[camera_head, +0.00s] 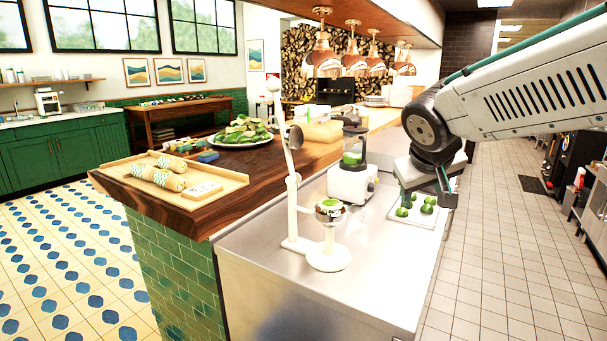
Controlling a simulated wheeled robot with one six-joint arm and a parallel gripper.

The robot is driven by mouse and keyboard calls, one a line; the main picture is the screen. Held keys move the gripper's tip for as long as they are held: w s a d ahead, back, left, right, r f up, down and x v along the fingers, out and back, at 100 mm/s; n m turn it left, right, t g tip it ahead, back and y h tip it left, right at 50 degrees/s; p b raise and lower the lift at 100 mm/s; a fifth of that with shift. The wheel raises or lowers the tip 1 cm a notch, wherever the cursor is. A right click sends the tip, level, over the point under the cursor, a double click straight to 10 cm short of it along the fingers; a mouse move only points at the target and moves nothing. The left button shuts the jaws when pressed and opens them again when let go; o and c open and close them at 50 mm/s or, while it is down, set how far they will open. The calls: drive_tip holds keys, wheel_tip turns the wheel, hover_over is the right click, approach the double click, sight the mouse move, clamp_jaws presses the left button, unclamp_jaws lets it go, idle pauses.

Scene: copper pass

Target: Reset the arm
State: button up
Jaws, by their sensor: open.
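My arm reaches in from the upper right. My gripper (428,191) points down at the right edge of the steel counter (305,285). Its fingers are apart, with nothing seen between them. Just below it is a white tray (397,221) with several green limes (427,208). I cannot tell whether a finger touches the tray or a lime. A cream lever press (329,258) stands on the counter to the left, its long handle raised, with something green in its cup (330,207).
A white blender (352,181) with green contents stands just left of my gripper. A wooden counter (225,220) holds a tray (215,196) with wrapped rolls and a plate of greens (243,134). Copper lamps (322,58) hang above. The tiled aisle (500,270) on the right is clear.

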drive_tip(key=s+d+f+m+g+y, duration=0.1)
drive_tip(key=s+f, duration=0.3)
drive_tip(key=s, duration=1)
drive_tip(key=s+d+f+m+g+y, duration=0.1)
drive_tip(key=s+d+f+g, duration=0.1)
drive_tip(key=s, duration=1.3)
drive_tip(key=f+g, duration=0.1)
drive_tip(key=g, duration=0.1)
drive_tip(key=shift+f+g+y, duration=0.3)
drive_tip(key=shift+f+y, duration=0.1)
